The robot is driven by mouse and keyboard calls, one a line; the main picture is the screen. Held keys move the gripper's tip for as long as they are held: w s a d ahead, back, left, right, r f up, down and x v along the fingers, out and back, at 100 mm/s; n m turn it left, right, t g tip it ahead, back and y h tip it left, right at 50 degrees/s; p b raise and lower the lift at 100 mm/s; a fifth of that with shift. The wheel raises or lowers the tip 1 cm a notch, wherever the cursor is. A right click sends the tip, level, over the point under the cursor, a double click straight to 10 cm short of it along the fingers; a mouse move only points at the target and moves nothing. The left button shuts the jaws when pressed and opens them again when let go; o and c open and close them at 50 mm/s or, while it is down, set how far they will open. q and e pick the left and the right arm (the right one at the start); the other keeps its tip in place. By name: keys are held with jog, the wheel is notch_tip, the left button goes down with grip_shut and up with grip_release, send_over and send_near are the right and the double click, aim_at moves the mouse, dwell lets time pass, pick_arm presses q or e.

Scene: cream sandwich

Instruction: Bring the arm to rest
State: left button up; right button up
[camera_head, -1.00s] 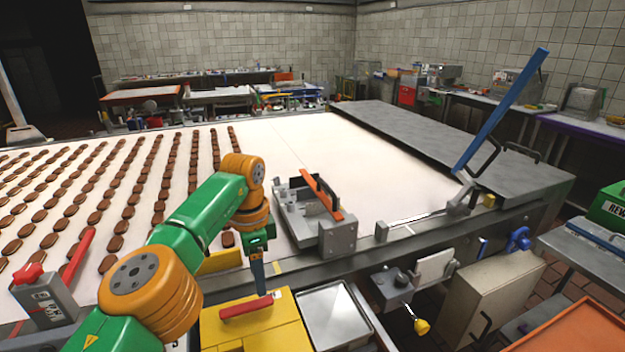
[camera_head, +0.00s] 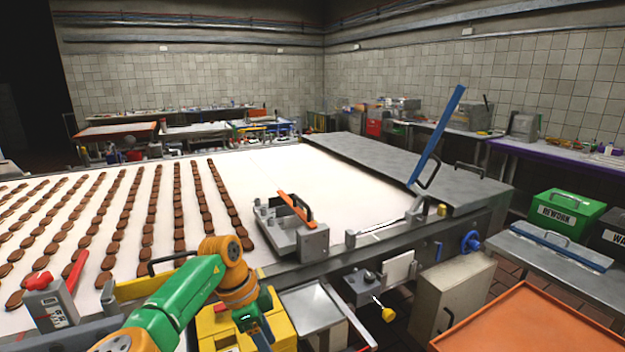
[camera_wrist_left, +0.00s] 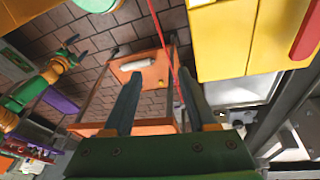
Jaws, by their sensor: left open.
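My left arm comes in low at the left in the head view. Its gripper (camera_head: 262,334) is at the bottom edge, beside the right side of the yellow box (camera_head: 215,328), partly cut off. In the left wrist view the two fingers of my left gripper (camera_wrist_left: 162,95) are spread apart with nothing between them. The yellow box also shows there (camera_wrist_left: 222,45), off to the right, with its red handle (camera_wrist_left: 307,32). A green and orange arm, apparently my right, shows at the left of that view, its gripper (camera_wrist_left: 78,52) small and unclear.
The conveyor (camera_head: 340,190) carries rows of brown biscuits at the left. A metal fixture with an orange bar (camera_head: 295,207) stands on its near edge. A metal tray (camera_head: 312,306) lies right of the box. An orange tray (camera_head: 530,325) is at the lower right.

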pick_arm(q)
jog(key=s+d+f+m+t+h, duration=0.1)
jog(key=s+d+f+t+h, duration=0.1)
jog(key=d+f+h, duration=0.8)
notch_tip(320, 180, down, 8)
jog(key=n+t+y, duration=0.2)
jog(key=n+t, duration=0.4)
jog(key=t, duration=0.1)
jog(key=s+a+f+n+y, duration=0.6)
jog(key=s+a+f+y, duration=0.3)
jog(key=s+a+f, duration=0.7)
jog(key=s+a+f+g+y, duration=0.1)
jog(key=s+f+g, duration=0.1)
jog(key=s, duration=0.5)
jog(key=s+a+f+n+g, duration=0.1)
jog(key=s+a+f+g, duration=0.1)
jog(key=s, duration=0.5)
jog(key=s+a+f+g+y, duration=0.1)
jog(key=s+f+g, duration=0.2)
jog(key=s, duration=0.5)
jog(key=shift+a+f+n+y, duration=0.3)
jog(key=shift+a+f+n, duration=0.05)
jog(key=shift+f+n, duration=0.05)
jog(key=shift+s, duration=0.1)
